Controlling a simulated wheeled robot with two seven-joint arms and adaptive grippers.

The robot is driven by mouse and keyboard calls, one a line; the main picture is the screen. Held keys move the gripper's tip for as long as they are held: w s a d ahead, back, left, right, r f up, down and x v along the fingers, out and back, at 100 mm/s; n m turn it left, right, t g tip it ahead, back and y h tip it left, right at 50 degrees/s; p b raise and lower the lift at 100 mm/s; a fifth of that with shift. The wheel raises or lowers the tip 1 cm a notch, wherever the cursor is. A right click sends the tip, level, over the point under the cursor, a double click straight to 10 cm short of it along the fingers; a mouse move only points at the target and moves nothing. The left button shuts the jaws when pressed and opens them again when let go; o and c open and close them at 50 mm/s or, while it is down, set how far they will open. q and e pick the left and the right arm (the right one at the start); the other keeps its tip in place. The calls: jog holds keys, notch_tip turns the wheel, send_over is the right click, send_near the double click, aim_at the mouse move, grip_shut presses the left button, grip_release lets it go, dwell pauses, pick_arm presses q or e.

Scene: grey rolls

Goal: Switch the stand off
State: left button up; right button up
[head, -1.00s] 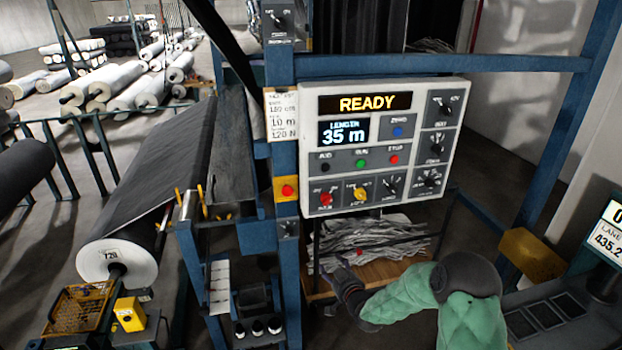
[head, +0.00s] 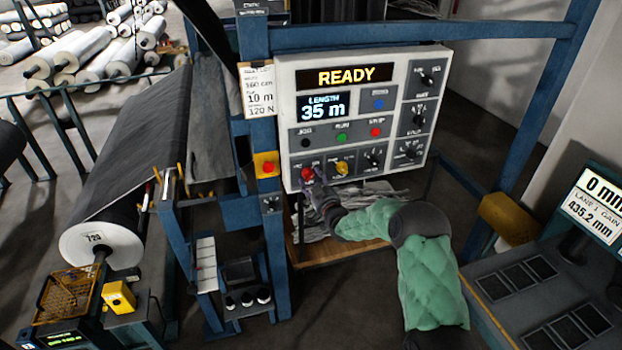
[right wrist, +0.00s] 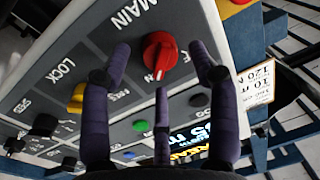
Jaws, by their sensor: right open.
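The stand's control panel (head: 362,60) shows READY and LENGTH 35 m on lit displays. The red MAIN knob (head: 306,173) sits at its lower left. In the right wrist view the red MAIN knob (right wrist: 159,55) lies between the spread purple fingers, its white mark towards the lower part of the picture. My right gripper (head: 314,182) is open in front of that knob, partly covering it in the head view. Whether a finger touches the knob I cannot tell. My left gripper is not in view.
A yellow LOCK knob (head: 342,168) sits just right of the red one. A yellow box with a red button (head: 267,167) is on the blue post to the left. Green (head: 341,137), red (head: 375,132) and blue (head: 379,104) buttons lie above.

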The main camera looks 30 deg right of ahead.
jog(key=shift+w+d, duration=0.15)
jog(key=shift+w, duration=0.8)
jog(key=c, duration=1.1)
jog(key=shift+c, duration=0.2)
